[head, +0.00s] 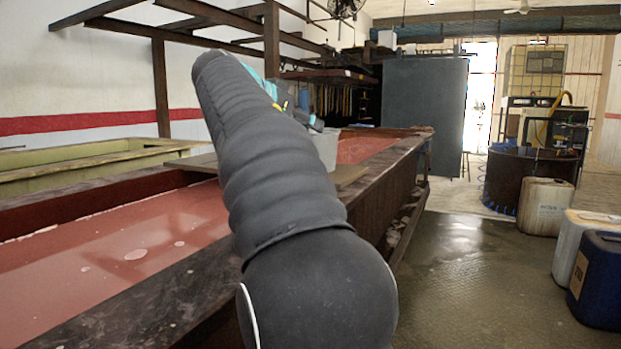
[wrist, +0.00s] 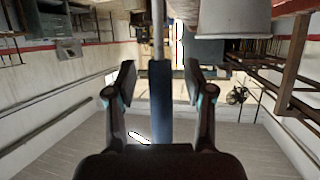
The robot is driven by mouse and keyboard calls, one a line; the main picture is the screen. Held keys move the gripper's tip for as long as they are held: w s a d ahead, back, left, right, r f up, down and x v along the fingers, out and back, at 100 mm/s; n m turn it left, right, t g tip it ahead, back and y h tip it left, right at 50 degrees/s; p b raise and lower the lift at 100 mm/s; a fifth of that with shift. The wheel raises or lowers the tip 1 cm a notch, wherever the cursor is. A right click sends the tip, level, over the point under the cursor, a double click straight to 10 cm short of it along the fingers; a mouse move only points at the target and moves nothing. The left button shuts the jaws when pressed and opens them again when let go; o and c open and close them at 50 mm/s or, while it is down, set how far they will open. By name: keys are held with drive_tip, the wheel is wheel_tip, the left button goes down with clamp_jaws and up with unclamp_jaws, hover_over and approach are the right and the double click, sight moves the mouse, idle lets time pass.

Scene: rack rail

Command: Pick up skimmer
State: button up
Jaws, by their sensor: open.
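The skimmer's long handle (wrist: 160,105) shows in the wrist view as a thin grey rod ending in a dark blue grip. My gripper (wrist: 159,82) is open, with one finger on each side of the blue grip. Gaps show between the grip and both fingers, and I cannot tell its exact depth between them. The rod leaves the top of the wrist view, and the skimmer's head is out of sight. In the head view my dark arm hides the skimmer and most of my gripper.
A grey bucket (head: 326,148) stands on a board across the long vat of red liquid (head: 130,240), and shows in the wrist view (wrist: 205,18). A metal frame (head: 272,50) rises behind. Jerrycans (head: 545,205) stand right; the floor between is clear.

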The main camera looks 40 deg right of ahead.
sight(300, 99)
clamp_jaws()
idle(0.4)
drive_tip(key=shift+r, duration=0.55)
wheel_tip(300, 99, up, 3)
drive_tip(key=shift+r+p, duration=0.2)
drive_tip(key=shift+p, duration=0.5)
drive_tip(key=s+a+r, duration=0.3)
drive_tip(key=s+r, duration=0.6)
drive_tip(key=s, duration=0.2)
drive_tip(key=shift+r, duration=0.25)
drive_tip(key=shift+s+a, duration=0.1)
